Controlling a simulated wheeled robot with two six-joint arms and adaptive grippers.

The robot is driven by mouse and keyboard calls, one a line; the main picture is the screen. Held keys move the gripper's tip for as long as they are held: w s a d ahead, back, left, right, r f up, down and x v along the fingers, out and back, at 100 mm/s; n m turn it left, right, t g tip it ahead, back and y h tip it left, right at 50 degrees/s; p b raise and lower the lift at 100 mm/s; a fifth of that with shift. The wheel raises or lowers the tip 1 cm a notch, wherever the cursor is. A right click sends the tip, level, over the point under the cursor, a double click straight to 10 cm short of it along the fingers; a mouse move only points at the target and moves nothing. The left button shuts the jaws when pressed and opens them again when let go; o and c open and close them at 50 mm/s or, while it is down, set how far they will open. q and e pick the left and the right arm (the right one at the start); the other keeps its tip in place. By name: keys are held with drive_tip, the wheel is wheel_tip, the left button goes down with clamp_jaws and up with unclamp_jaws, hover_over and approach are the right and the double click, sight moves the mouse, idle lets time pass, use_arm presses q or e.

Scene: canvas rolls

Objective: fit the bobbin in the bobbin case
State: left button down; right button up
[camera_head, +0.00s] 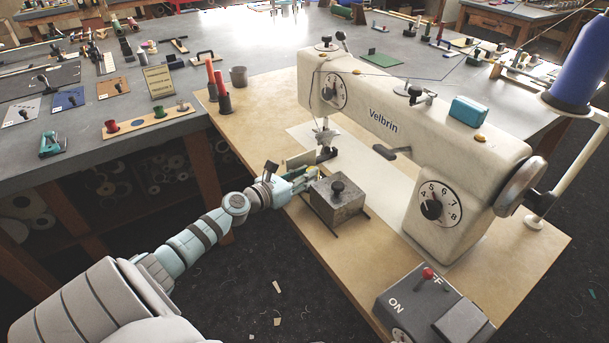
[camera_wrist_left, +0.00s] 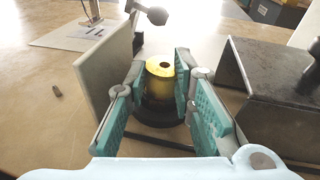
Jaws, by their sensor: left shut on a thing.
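My left gripper (camera_head: 309,173) is beside the sewing machine's front end, low over the wooden bed. In the left wrist view its teal-padded fingers (camera_wrist_left: 160,82) are shut on the gold bobbin (camera_wrist_left: 160,67), one on each side. The bobbin is upright, with the hole in its top showing. A dark round part (camera_wrist_left: 150,132), perhaps the bobbin case, shows below the bobbin. I cannot tell whether the bobbin touches it or sits in it. In the head view the gripper mostly hides the bobbin. My right gripper is in neither view.
A grey metal block (camera_head: 335,208) with a black knob stands close right of the gripper. A pale upright plate (camera_wrist_left: 103,75) stands close on its left. The sewing machine (camera_head: 400,130) rises behind.

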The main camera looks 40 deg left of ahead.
use_arm(q)
drive_tip(key=c, duration=1.3)
unclamp_jaws()
